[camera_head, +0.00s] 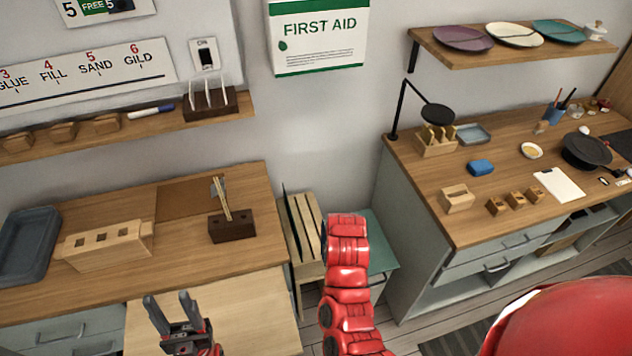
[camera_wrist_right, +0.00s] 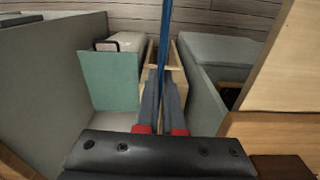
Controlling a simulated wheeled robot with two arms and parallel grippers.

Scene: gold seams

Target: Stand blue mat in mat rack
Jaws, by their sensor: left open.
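The mat rack (camera_head: 304,222) is a pale wooden slatted frame in the gap between the two counters; part of it shows in the right wrist view (camera_wrist_right: 178,58). The blue mat (camera_wrist_right: 164,40) appears edge-on as a thin upright blue strip in the right wrist view. My right gripper (camera_wrist_right: 162,80) is shut on it, with one finger on each side, over the rack. Whether the mat sits in a slot I cannot tell. My left gripper (camera_head: 172,302) is open and empty over the left counter's front.
A dark thin panel (camera_head: 287,212) stands at the rack's left side. A teal panel (camera_wrist_right: 110,80) is close beside the rack. The left counter holds a wooden block (camera_head: 105,243), a grey tray (camera_head: 28,245) and a dark holder (camera_head: 231,229). Counter sides (camera_head: 405,240) narrow the gap.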

